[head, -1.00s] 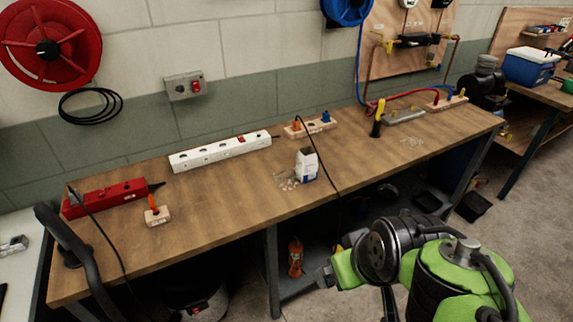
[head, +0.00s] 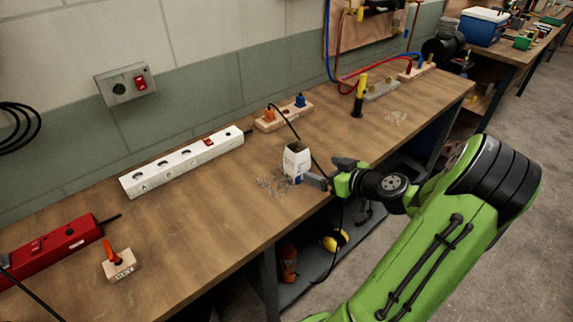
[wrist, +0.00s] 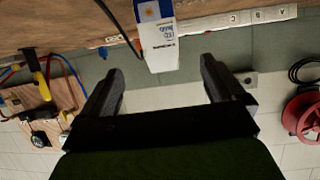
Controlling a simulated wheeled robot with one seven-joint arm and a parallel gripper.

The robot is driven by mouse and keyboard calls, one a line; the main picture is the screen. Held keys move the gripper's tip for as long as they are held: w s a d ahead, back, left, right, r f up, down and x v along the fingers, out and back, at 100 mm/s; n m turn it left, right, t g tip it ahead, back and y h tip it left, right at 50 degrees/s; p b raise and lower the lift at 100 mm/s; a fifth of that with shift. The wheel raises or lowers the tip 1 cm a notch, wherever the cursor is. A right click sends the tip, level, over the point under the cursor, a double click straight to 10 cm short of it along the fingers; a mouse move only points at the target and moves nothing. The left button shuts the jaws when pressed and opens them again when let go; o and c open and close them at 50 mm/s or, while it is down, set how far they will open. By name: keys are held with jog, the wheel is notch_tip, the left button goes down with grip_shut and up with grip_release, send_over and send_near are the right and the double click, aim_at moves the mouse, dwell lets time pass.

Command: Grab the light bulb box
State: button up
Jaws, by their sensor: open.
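The light bulb box (head: 297,158) is a small white carton with a blue lower part, standing upright on the wooden workbench (head: 190,215). In the wrist view the box (wrist: 158,40) appears upside down, with a blue panel and printed lettering. My gripper (head: 322,174) is at the right of the box, close to its lower side. In the wrist view my gripper (wrist: 158,78) is open, with its two dark fingers spread wider than the box. The box is ahead of the fingertips, roughly centred between them, and not gripped. Whether a finger touches it, I cannot tell.
Small loose clear pieces (head: 272,185) lie left of the box. A black cable (head: 303,143) runs past the box's right side. A white power strip (head: 182,162), a wooden socket block (head: 283,116) and a yellow-black tool (head: 359,97) stand around.

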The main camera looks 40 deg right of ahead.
aim_at(303, 164)
jog(key=x, duration=1.3)
jog(key=shift+d+f+b, duration=0.1)
jog(key=shift+f+b, duration=0.2)
jog(key=shift+b, duration=0.05)
jog(key=shift+s+r, duration=0.1)
jog(key=shift+s, duration=0.1)
jog(key=shift+c, duration=0.2)
jog(key=c, duration=1)
